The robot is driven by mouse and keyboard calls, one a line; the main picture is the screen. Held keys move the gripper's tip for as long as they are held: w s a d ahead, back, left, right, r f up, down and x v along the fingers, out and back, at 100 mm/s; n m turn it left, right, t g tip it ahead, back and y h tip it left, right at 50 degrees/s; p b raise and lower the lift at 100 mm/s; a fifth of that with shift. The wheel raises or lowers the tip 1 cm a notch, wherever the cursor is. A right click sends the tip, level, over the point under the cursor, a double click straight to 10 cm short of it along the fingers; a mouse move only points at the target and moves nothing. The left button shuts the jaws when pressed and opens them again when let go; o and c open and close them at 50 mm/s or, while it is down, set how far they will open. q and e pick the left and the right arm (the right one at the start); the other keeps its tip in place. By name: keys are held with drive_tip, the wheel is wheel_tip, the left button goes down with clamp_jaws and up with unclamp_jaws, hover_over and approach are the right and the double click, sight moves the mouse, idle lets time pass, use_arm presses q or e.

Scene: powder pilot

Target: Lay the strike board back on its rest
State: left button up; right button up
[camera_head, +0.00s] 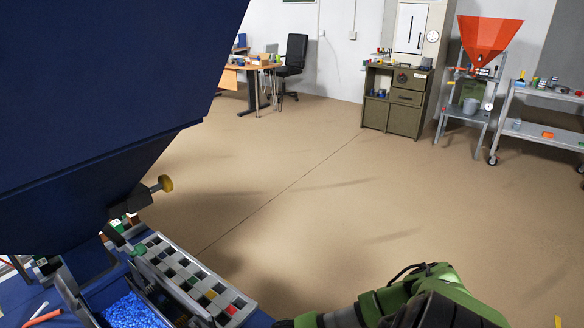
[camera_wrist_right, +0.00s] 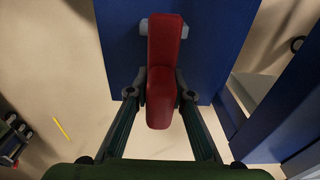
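In the right wrist view, a red bar-shaped handle (camera_wrist_right: 165,45) stands in front of a blue panel (camera_wrist_right: 122,55), with a grey cross-piece (camera_wrist_right: 148,27) behind its far end. My right gripper (camera_wrist_right: 161,92) has a finger against each side of the red handle and looks shut on it. In the head view, my right arm shows at the bottom edge, and its fingertips are out of frame. My left gripper is not in view. I cannot tell for sure which piece is the strike board or its rest.
A big blue hopper (camera_head: 80,110) with a yellow-knobbed valve (camera_head: 163,184) fills the left. Below it are a bin of blue pellets (camera_head: 130,312) and a grey compartment tray (camera_head: 165,246). A green cabinet (camera_head: 405,121) and an orange funnel stand (camera_head: 486,38) are far off. The middle floor is clear.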

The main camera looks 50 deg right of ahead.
drive_tip(key=o, duration=0.4)
drive_tip(key=shift+o, duration=0.2)
drive_tip(key=shift+r+p, duration=0.3)
drive_tip(key=shift+p, duration=0.05)
drive_tip(key=r, duration=1.2)
drive_tip(key=shift+a+r, duration=0.15)
drive_tip(key=shift+a, duration=0.25)
